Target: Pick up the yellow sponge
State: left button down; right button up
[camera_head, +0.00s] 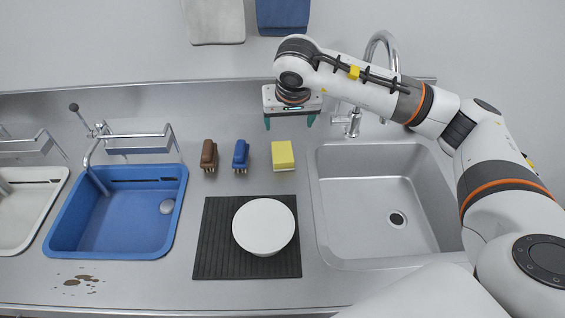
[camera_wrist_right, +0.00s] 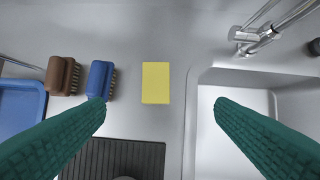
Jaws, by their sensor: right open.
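The yellow sponge (camera_head: 283,155) lies on the counter just behind the dark ribbed mat, beside the blue brush. In the right wrist view the sponge (camera_wrist_right: 155,83) shows from above, between the two fingers and a little beyond their tips. My right gripper (camera_head: 289,122) hangs above the counter, over and slightly behind the sponge, with nothing in it. Its teal fingers (camera_wrist_right: 160,108) are spread wide apart in the wrist view. My left gripper shows in neither view.
A blue brush (camera_head: 241,155) and a brown brush (camera_head: 209,155) stand left of the sponge. A white bowl (camera_head: 264,226) sits on the dark mat (camera_head: 216,240). A steel sink (camera_head: 372,200) with a faucet (camera_head: 384,45) is at right. A blue basin (camera_head: 120,220) is at left.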

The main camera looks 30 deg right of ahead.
jog(key=b, duration=0.4)
send_near(283, 154)
jog(key=x, duration=0.1)
jog(key=p+x, duration=0.1)
jog(key=x, duration=0.2)
jog(key=shift+s+d+f+p, duration=0.1)
jog(key=shift+s+d+p, duration=0.15)
jog(key=shift+s+p, duration=0.1)
jog(key=shift+w+a+p+x, duration=0.1)
jog(key=shift+p+x, duration=0.15)
jog(key=shift+x, duration=0.65)
jog(key=shift+w+a+p+x, duration=0.1)
jog(key=shift+a+p+x, duration=0.1)
jog(key=shift+x, duration=0.7)
jog(key=shift+w+a+p+x, duration=0.1)
jog(key=shift+p+x, duration=0.15)
jog(key=shift+x, duration=0.65)
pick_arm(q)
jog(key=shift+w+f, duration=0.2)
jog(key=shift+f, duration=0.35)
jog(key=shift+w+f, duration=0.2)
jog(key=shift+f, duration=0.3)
pick_arm(e)
jog(key=shift+d, duration=0.1)
jog(key=c, duration=1.1)
